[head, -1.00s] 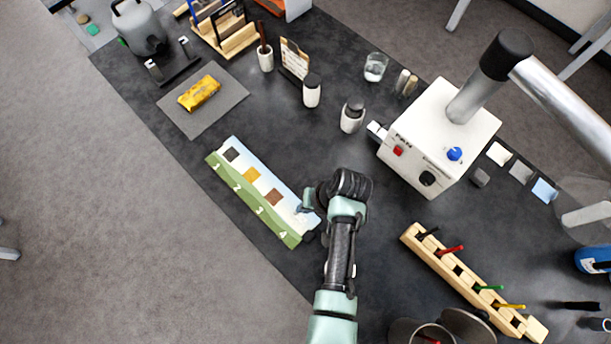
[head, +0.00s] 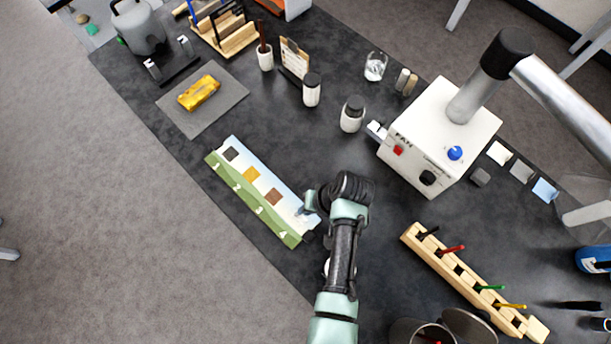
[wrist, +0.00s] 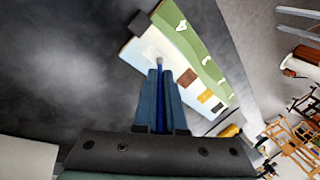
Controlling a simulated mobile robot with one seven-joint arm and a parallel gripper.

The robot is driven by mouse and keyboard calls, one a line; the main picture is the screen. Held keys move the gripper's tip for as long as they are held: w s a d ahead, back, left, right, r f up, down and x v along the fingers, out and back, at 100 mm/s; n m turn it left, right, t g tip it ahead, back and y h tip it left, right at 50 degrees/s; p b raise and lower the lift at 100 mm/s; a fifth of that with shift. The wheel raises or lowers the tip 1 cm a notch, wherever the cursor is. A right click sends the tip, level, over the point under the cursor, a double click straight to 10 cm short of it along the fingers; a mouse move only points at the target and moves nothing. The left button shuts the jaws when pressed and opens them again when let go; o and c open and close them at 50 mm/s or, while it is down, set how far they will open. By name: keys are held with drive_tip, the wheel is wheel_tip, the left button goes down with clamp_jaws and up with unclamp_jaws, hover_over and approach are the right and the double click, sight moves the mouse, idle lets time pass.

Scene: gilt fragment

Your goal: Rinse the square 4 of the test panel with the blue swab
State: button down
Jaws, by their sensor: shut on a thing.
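The test panel (head: 247,204) lies flat on the dark bench, with a green strip numbered 1 to 4 beside a pale strip of squares. Squares 1 to 3 are dark, gold and brown; the area by number 4 looks whitish and is partly hidden by my gripper (head: 309,204) in the head view. In the wrist view, my gripper (wrist: 159,80) is shut on the blue swab (wrist: 160,68). The swab's tip is over or at the pale square 4 area of the panel (wrist: 190,52); I cannot tell whether it touches.
A wooden rack (head: 466,279) holds black, red, green and yellow swabs at the lower right. A white instrument box (head: 423,150) stands right of my arm. Bottles (head: 352,115), a glass (head: 375,67) and a gold bar (head: 199,93) on a grey mat stand farther back.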

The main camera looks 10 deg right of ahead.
drive_tip(key=shift+s+d+p, duration=0.3)
drive_tip(key=shift+s+d, duration=0.3)
drive_tip(key=shift+s, duration=0.3)
drive_tip(key=shift+w+a, duration=0.8)
drive_tip(key=shift+w, duration=0.3)
drive_tip(key=shift+s+d+p, duration=0.5)
drive_tip(key=shift+s+d, duration=0.3)
drive_tip(key=shift+s, duration=0.3)
drive_tip(key=shift+w+a+b, duration=0.4)
drive_tip(key=shift+w+a, duration=0.4)
drive_tip(key=shift+w, duration=0.3)
drive_tip(key=shift+s+d+p, duration=0.55)
drive_tip(key=shift+s+d, duration=0.25)
drive_tip(key=shift+s, duration=0.3)
drive_tip(key=shift+w+a+b, duration=0.3)
drive_tip(key=shift+w+a, duration=0.5)
drive_tip(key=shift+w, duration=0.35)
drive_tip(key=shift+r, duration=0.1)
